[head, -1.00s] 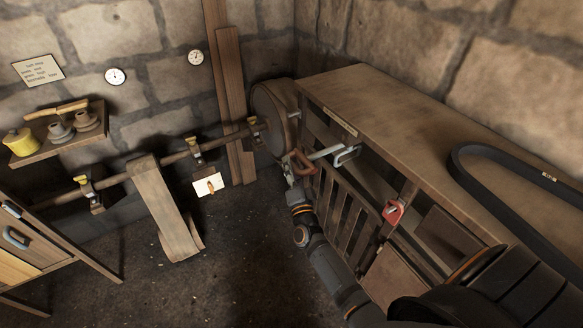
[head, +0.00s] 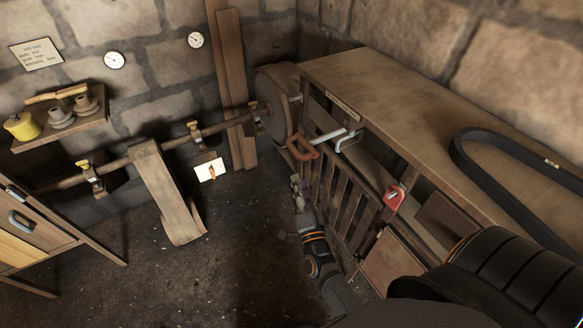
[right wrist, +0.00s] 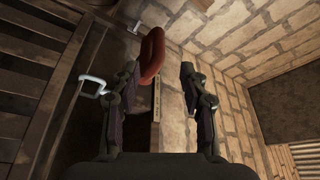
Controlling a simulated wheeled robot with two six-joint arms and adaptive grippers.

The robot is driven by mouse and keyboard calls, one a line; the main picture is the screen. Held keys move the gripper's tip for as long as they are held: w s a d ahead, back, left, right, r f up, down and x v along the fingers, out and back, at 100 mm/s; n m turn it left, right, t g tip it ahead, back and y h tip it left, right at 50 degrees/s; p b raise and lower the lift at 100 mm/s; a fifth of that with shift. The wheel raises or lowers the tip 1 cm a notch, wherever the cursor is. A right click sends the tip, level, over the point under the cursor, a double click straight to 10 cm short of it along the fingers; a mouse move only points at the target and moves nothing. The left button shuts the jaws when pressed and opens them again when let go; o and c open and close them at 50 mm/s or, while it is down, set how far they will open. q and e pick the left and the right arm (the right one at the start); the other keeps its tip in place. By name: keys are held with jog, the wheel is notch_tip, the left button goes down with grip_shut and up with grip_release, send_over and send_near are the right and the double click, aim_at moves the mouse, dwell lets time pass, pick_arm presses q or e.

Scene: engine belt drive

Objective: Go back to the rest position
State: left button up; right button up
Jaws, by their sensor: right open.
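My right gripper (head: 297,190) is open and empty in front of the slatted cabinet, below a lever with an orange-red handle (head: 302,150). In the right wrist view, my right gripper's fingers (right wrist: 157,88) are spread apart. The red handle also shows there (right wrist: 152,55), beyond the fingers and nearer the left one; no contact is visible. My left gripper is in neither view.
The cabinet (head: 400,90) carries a black belt (head: 462,165) on top and a red handle (head: 394,197) on its front. A shaft with a wheel (head: 270,95) and a hanging brown belt (head: 165,195) runs along the wall. Dark floor (head: 225,255) lies open at centre.

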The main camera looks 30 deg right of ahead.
jog(key=s+a+f+n+g+y, duration=0.15)
jog(key=s+f+n+g, duration=0.35)
jog(key=f, duration=1.1)
jog(key=s+a+f+n+g+y, duration=0.1)
jog(key=s+f+n+g+y, duration=0.4)
jog(key=f, duration=1.1)
jog(key=s+d+f+n+g, duration=0.1)
jog(key=s+d+f+g, duration=0.1)
jog(key=s+f, duration=0.3)
jog(key=s+d+f+n+g+h, duration=0.1)
jog(key=s+f, duration=0.4)
jog(key=s, duration=0.8)
jog(key=s+d+f+n+g+h, duration=0.1)
jog(key=s+d+f+n+g, duration=0.2)
jog(key=s, duration=0.6)
notch_tip(320, 180, down, 2)
jog(key=g, duration=0.2)
jog(key=shift+d+g, duration=0.2)
jog(key=shift+g, duration=0.1)
